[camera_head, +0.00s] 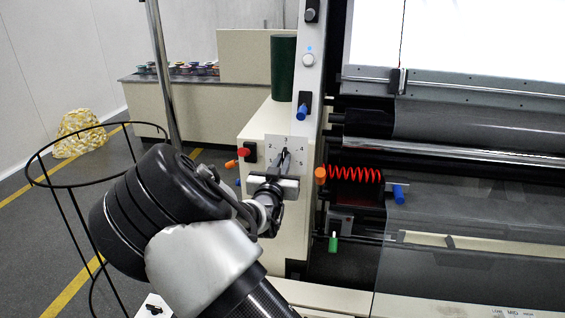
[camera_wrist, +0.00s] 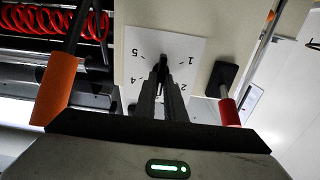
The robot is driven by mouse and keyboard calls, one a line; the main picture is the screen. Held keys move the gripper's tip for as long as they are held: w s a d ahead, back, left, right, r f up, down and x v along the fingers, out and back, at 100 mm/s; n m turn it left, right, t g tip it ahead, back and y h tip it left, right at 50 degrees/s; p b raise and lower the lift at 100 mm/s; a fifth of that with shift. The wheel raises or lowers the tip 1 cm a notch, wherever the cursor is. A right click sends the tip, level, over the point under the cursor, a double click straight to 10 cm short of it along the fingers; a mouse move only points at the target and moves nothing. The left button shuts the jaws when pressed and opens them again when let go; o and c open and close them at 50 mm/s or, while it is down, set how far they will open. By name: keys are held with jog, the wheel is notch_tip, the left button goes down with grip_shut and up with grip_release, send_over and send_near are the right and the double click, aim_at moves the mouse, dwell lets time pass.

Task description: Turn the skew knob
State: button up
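The skew knob (camera_wrist: 163,60) is a small dark knob on a white dial plate (camera_head: 293,146) with numbers around it. The plate is on the cream side panel of the machine, and it also shows upside down in the wrist view (camera_wrist: 190,45). My gripper (camera_head: 284,163) is at the dial. In the wrist view my gripper's two dark fingers (camera_wrist: 163,72) are close together with the knob between their tips. They appear shut on it. The fingers hide most of the knob, so its exact pointing is hard to read.
A red knob (camera_wrist: 229,110) and an orange handle (camera_wrist: 56,90) flank the dial closely. A red coil (camera_head: 355,174) and blue handle (camera_head: 398,193) are right of it. A black wire hoop stand (camera_head: 62,180) stands left of my arm. A green cylinder (camera_head: 283,68) is above.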

grip_shut()
jog(key=n+p, duration=0.1)
jog(key=n, duration=0.7)
jog(key=n+p, duration=0.1)
jog(key=n, duration=0.7)
jog(key=f+n, duration=0.1)
jog(key=n, duration=0.6)
jog(key=shift+a+n+p, duration=0.3)
jog(key=shift+n+p, duration=0.1)
dwell(0.3)
jog(key=o, duration=0.6)
grip_release()
